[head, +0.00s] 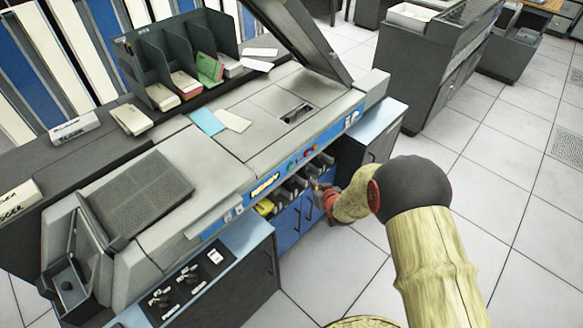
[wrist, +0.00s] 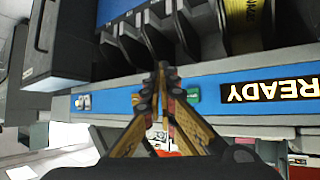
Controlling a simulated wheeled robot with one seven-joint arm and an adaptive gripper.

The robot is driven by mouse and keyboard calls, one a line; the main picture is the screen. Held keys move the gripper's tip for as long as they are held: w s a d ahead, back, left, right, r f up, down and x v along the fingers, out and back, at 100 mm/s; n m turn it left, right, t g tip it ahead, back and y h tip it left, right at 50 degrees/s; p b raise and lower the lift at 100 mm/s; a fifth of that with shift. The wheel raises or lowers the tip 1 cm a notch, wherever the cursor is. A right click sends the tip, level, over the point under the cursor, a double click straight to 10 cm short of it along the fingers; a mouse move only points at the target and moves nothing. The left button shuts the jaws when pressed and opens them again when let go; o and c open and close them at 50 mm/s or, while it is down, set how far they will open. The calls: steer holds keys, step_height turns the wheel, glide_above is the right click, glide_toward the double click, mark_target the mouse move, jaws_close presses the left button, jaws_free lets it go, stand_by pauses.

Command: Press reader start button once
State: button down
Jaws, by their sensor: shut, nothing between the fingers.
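The reader is the grey machine (head: 215,150) with a blue front strip, seen in the head view. A lit READY sign (head: 265,185) sits on that strip, with a row of small coloured buttons (head: 302,156) to its right. In the wrist view the READY sign (wrist: 270,91) appears upside down, and a green button (wrist: 193,95) lies just left of it. No start label is readable. My gripper (wrist: 162,68) is shut and empty, its fingers crossing in front of the strip left of the green button and hiding part of it. In the head view my gripper (head: 316,186) is below the button row; contact cannot be told.
Dark card slots (head: 290,188) lie under the strip, close to my gripper. A dark hinged lid (head: 305,40) stands raised on the machine. A control panel with knobs (head: 185,285) projects at the front left. Tiled floor (head: 500,200) is open to the right.

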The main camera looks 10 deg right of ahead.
mark_target(291, 167)
steer(key=w+a+b, duration=0.3)
steer(key=w+a, duration=0.2)
steer(key=w, duration=0.2)
stand_by(0.3)
steer(key=shift+a+b, duration=0.1)
steer(key=shift+b, duration=0.2)
stand_by(1.0)
steer(key=shift+w+a, duration=0.2)
steer(key=shift+w, duration=0.1)
